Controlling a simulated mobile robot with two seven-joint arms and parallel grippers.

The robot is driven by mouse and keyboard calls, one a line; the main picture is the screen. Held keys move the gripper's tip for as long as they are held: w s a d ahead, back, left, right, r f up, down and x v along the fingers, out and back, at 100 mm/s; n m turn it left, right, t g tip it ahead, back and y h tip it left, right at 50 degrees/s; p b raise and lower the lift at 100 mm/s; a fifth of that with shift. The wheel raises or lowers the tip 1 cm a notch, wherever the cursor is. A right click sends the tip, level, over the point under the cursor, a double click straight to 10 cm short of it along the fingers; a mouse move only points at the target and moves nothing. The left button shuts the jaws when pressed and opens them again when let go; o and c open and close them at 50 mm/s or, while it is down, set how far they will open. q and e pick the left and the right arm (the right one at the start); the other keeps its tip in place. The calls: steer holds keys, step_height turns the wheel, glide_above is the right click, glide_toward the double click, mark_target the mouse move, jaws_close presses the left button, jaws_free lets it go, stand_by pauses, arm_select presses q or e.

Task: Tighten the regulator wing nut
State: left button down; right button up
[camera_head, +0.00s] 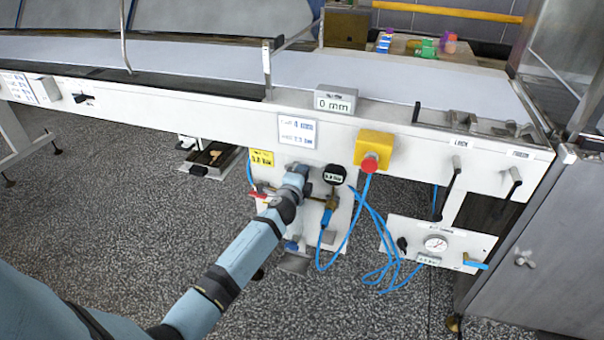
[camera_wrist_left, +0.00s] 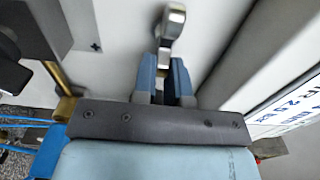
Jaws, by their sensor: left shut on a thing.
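My left gripper (camera_head: 300,172) is at the small white regulator panel (camera_head: 340,238) under the conveyor. In the left wrist view its two blue fingers (camera_wrist_left: 166,84) are shut on a grey metal piece, which looks like the wing nut (camera_wrist_left: 173,22); its rounded end sticks out past the fingertips. In the head view the gripper and wrist hide the wing nut. My right gripper is in neither view.
A red lever (camera_head: 258,194) is left of my wrist. Blue hoses (camera_head: 366,225) loop to the right. A yellow box with a red stop button (camera_head: 370,162) is above right. A second panel with a dial gauge (camera_head: 436,244) and a steel cabinet (camera_head: 540,235) stand at right.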

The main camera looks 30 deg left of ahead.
arm_select(q)
steer(key=c, duration=1.2)
jaws_free()
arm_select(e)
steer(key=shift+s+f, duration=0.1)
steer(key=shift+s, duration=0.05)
arm_select(q)
steer(key=shift+o, duration=0.2)
steer(key=p+v, duration=0.1)
steer(key=v, duration=1.3)
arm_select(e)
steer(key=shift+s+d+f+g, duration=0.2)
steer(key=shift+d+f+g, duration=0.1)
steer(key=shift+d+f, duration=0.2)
arm_select(q)
steer(key=shift+a+f, duration=0.1)
